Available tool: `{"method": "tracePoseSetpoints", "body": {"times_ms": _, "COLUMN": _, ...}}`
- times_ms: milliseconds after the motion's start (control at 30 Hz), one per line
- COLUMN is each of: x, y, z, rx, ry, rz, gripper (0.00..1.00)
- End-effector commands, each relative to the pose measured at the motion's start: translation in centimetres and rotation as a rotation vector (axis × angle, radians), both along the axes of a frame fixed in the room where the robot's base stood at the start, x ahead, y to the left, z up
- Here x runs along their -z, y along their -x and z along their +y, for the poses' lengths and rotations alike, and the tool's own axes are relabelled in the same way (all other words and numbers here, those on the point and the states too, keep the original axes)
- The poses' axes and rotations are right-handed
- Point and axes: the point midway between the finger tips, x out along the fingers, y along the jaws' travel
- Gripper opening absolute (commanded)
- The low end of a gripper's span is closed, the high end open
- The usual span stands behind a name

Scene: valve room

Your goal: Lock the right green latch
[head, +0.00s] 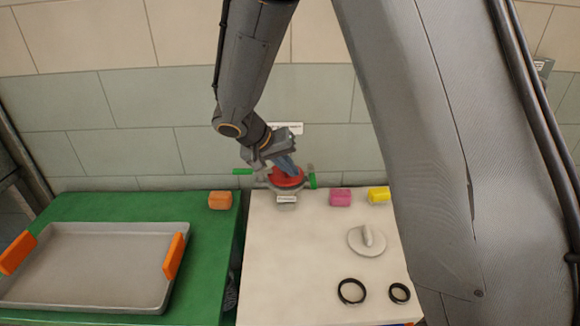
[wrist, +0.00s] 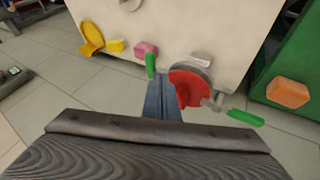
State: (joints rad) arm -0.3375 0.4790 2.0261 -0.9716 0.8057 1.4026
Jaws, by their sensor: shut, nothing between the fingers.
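A red round valve part (head: 287,178) sits in a grey metal fitting at the back edge of the pale table; it also shows in the wrist view (wrist: 187,88). The right green latch (head: 313,180) is at the fitting's right side; its handle looks short and upright, and in the wrist view it appears left of the red part (wrist: 150,65). The left green latch (head: 243,171) points outward to the left; it also shows in the wrist view (wrist: 244,117). My gripper (head: 290,167) is shut and empty, its blue-grey fingers over the red part. Contact cannot be told.
Pink (head: 340,197), yellow (head: 378,194) and orange (head: 220,200) blocks stand near the back edges. A grey round knob (head: 367,240) and two black rings (head: 351,290) lie on the pale table (head: 290,270). A tray (head: 90,270) with orange handles rests on the green table.

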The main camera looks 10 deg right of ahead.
Motion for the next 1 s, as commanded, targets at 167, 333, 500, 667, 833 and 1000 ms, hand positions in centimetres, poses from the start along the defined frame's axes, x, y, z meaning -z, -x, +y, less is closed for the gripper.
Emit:
{"method": "tracePoseSetpoints", "body": {"times_ms": 167, "x": 2.5, "y": -0.8, "z": -1.8, "rx": 0.003, "ry": 0.002, "rz": 0.003, "gripper": 0.00}}
{"method": "tracePoseSetpoints", "body": {"times_ms": 333, "x": 4.3, "y": -1.4, "z": -3.0, "rx": 0.001, "ry": 0.001, "rz": 0.003, "gripper": 0.00}}
{"method": "tracePoseSetpoints", "body": {"times_ms": 500, "x": 5.3, "y": -1.8, "z": -3.6, "rx": 0.001, "ry": 0.001, "rz": 0.001, "gripper": 0.00}}
{"method": "tracePoseSetpoints", "body": {"times_ms": 667, "x": 5.5, "y": -1.9, "z": -3.8, "rx": 0.000, "ry": 0.000, "rz": 0.000, "gripper": 0.00}}
{"method": "tracePoseSetpoints", "body": {"times_ms": 833, "x": 5.6, "y": -1.9, "z": -3.7, "rx": 0.000, "ry": 0.000, "rz": 0.000, "gripper": 0.00}}
{"method": "tracePoseSetpoints", "body": {"times_ms": 1000, "x": 5.6, "y": -1.9, "z": -3.9, "rx": -0.002, "ry": 0.000, "rz": 0.000, "gripper": 0.00}}
